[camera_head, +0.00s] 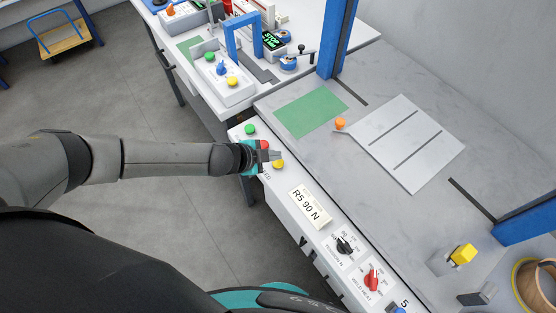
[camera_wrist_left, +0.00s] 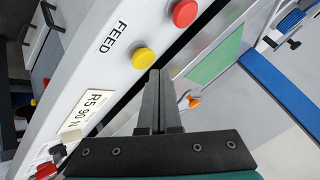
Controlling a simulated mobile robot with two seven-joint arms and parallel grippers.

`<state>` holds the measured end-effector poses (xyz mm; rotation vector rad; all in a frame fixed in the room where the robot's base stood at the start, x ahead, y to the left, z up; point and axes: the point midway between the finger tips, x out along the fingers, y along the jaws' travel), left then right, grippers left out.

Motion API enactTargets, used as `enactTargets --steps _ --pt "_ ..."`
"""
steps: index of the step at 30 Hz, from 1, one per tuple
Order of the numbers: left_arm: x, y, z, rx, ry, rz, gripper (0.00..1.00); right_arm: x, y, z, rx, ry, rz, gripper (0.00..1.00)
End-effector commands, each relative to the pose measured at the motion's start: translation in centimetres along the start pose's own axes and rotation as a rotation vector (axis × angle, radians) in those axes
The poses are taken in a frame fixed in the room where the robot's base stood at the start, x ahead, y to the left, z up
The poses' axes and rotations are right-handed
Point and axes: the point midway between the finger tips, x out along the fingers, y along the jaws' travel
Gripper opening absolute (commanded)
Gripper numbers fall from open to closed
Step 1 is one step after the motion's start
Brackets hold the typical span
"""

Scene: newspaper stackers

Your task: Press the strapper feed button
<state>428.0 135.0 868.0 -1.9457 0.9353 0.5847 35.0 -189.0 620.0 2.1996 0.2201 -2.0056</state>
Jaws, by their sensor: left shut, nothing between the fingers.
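The yellow feed button (camera_head: 278,164) sits on the light front panel of the strapper (camera_head: 278,194), with its "FEED" label partly hidden by my left gripper. In the left wrist view the yellow button (camera_wrist_left: 143,58) and the full "FEED" label (camera_wrist_left: 114,37) show clearly. My left gripper (camera_head: 279,154) is shut and empty, its fingertips right beside the yellow button. The closed fingers (camera_wrist_left: 154,76) also show in the left wrist view, close to the button's edge; I cannot tell whether they touch it. My right gripper is out of view.
A red button (camera_wrist_left: 185,12) and a green button (camera_head: 249,129) lie farther along the panel. An "R5 90 N" display (camera_head: 310,206), a black knob (camera_head: 344,245) and a red knob (camera_head: 372,280) are on the near side. Blue arch posts (camera_head: 338,40) stand on the worktop.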

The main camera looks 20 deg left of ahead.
Motion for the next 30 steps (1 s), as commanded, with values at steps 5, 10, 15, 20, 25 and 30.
enactTargets --steps 5,10,15,20,25,30 --pt "0.00 -0.01 0.00 0.000 0.000 0.000 0.00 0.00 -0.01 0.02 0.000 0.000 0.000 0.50" --pt "0.05 0.04 0.04 0.000 0.000 0.000 0.00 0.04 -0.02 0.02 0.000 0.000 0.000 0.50" --pt "0.45 0.40 0.32 -0.001 0.000 0.001 0.00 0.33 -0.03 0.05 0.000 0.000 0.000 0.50" --pt "0.63 0.48 0.48 -0.001 -0.001 0.000 0.00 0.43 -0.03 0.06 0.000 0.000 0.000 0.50" --pt "0.60 0.44 0.44 -0.001 0.000 0.000 0.00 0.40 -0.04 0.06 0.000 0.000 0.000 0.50" --pt "0.64 0.47 0.46 0.000 0.000 0.000 0.00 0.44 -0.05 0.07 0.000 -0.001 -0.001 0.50"
